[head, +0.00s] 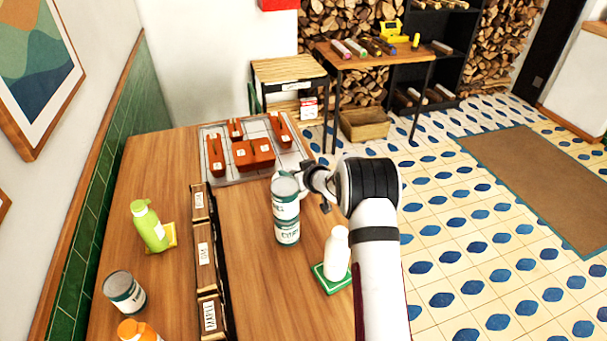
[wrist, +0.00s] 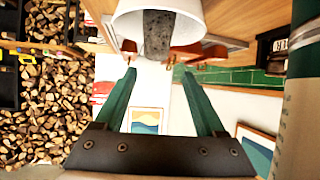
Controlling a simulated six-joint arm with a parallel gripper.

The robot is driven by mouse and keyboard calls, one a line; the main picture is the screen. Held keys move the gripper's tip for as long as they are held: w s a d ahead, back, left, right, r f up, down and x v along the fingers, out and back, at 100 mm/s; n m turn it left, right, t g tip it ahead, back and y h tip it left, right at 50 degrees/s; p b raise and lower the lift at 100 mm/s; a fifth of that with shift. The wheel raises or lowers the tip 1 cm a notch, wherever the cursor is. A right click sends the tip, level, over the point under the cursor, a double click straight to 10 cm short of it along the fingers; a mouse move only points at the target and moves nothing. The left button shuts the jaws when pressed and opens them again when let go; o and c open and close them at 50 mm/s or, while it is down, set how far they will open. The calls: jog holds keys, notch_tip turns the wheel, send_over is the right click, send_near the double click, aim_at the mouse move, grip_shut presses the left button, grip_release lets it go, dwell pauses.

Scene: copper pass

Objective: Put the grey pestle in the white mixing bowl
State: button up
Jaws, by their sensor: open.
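The grey speckled pestle (wrist: 157,36) stands in the white mixing bowl (wrist: 132,24) in the upside-down wrist view, with one end sticking out past the rim. My gripper (wrist: 158,73) is open, its two green fingers spread apart and nothing between them. The fingertips are close to the pestle's free end, and I see no contact. In the head view my gripper is partly hidden beside a stack of two tins (head: 286,208).
The stacked tins stand close to my gripper; one shows at the wrist view's right edge. A white bottle (head: 337,254) on a green mat, a green bottle (head: 149,226), another tin (head: 124,291) and a long label rack (head: 204,258) occupy the table. Orange containers (head: 254,153) sit behind.

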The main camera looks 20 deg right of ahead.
jog(key=v, duration=0.8)
jog(key=shift+s, duration=0.25)
jog(key=shift+r, duration=0.1)
jog(key=s+r+m+g+h, duration=0.45)
jog(key=s+r, duration=0.25)
jog(key=s, duration=0.4)
jog(key=s+a+m+g+y, duration=0.1)
jog(key=s+a+g, duration=0.2)
jog(key=s, duration=1.3)
jog(key=s+a+m+g+y, duration=0.2)
jog(key=s+a+g, duration=0.2)
jog(key=s+a, duration=0.6)
jog(key=s+r, duration=0.1)
jog(key=s, duration=0.5)
jog(key=shift+y, duration=0.25)
